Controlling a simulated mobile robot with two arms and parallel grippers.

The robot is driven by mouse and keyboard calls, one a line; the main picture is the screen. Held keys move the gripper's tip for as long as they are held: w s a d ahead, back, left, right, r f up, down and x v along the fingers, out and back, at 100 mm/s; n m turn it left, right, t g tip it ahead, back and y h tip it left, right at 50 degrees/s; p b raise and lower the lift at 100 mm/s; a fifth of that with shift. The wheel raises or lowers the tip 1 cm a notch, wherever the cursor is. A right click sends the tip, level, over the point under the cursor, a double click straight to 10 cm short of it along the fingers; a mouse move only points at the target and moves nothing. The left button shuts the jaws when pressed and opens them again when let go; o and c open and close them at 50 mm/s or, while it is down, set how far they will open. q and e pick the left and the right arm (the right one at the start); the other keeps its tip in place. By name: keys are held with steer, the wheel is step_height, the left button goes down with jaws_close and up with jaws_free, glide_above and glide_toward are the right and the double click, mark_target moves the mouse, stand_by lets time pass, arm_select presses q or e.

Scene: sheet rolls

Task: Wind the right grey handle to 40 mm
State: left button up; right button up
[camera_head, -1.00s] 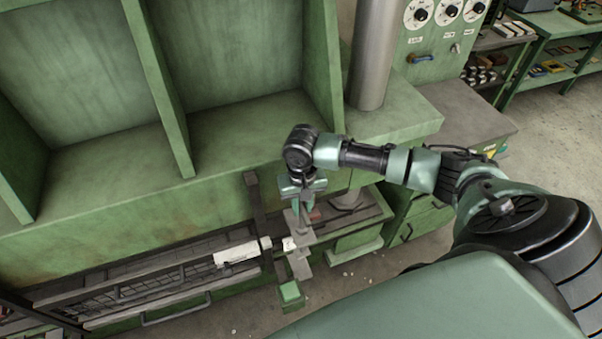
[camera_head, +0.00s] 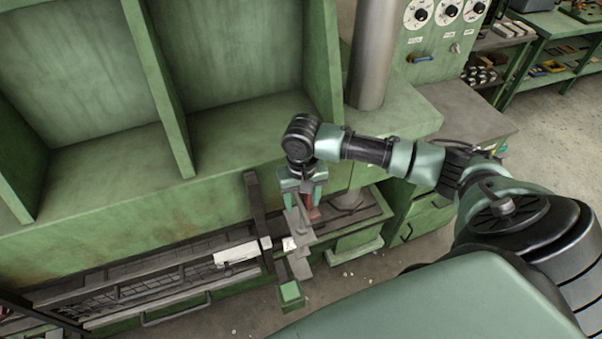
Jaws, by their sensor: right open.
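My right gripper (camera_head: 303,198) points down at the right end of the machine's front rail. Its green fingers stand apart, so it is open. A grey bar-like part (camera_head: 298,224), which looks like the right grey handle, is just below and between the fingers. Whether the fingers touch it I cannot tell. A reddish-brown piece (camera_head: 313,212) shows beside it, close to the right finger. The scale and any mm reading are too small to make out. My left gripper is not in view.
The green machine (camera_head: 120,215) has open compartments above the rail. A white plate (camera_head: 236,254) sits on the rail, and a green-topped block (camera_head: 290,291) stands below it. A metal column (camera_head: 372,60) and a dial panel (camera_head: 430,40) are behind my arm. The floor at right is clear.

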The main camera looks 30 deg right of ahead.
step_height(320, 180, up, 7)
stand_by(0.5)
stand_by(0.3)
